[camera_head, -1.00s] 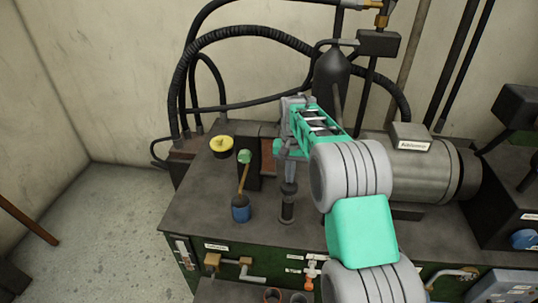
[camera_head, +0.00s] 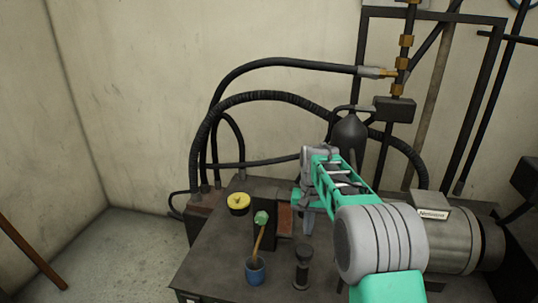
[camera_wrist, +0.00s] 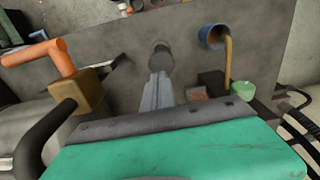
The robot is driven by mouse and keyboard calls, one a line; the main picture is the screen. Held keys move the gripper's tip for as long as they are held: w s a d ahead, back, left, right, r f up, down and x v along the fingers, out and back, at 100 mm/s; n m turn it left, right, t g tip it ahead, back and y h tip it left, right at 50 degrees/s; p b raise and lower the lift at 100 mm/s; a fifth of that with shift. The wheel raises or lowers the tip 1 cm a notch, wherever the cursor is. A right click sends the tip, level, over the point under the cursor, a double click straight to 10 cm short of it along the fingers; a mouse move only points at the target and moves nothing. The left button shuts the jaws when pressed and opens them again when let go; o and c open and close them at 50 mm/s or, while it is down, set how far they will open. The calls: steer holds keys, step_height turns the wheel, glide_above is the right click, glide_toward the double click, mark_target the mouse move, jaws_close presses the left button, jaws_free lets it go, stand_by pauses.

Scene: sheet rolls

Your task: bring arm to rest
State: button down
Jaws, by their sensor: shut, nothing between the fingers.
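My gripper (camera_head: 309,230) hangs over the dark workbench (camera_head: 212,262), with its fingers pointing down. The teal and grey arm reaches in from the lower right. In the wrist view the two grey fingers (camera_wrist: 158,82) lie together with nothing between them. A black upright cylinder (camera_head: 302,270) stands just in front of the fingers in the head view; its round top (camera_wrist: 161,57) shows just beyond the fingertips in the wrist view. I cannot tell whether they touch.
A blue cup (camera_head: 255,271) holds a stick with a green head (camera_head: 262,218). A yellow-topped round pot (camera_head: 238,203) and a dark box (camera_head: 268,202) stand behind. A black bottle (camera_head: 349,138), hoses (camera_head: 268,97) and a grey motor (camera_head: 455,243) crowd the back and right. The bench's front left is clear.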

steer(key=s+r+n+t, duration=0.1)
steer(key=s+r, duration=0.4)
steer(key=s, duration=0.3)
steer(key=s+r+n+t, duration=0.1)
steer(key=s+r+t, duration=0.1)
steer(key=s+r, duration=0.35)
steer(key=s+f, duration=0.2)
steer(key=s, duration=0.5)
steer(key=s+f+t+b, duration=0.1)
steer(key=s+f, duration=0.1)
steer(key=s, duration=0.5)
steer(key=shift+f+n, duration=0.25)
steer(key=shift+n, duration=0.15)
steer(key=c, duration=2.2)
jaws_free()
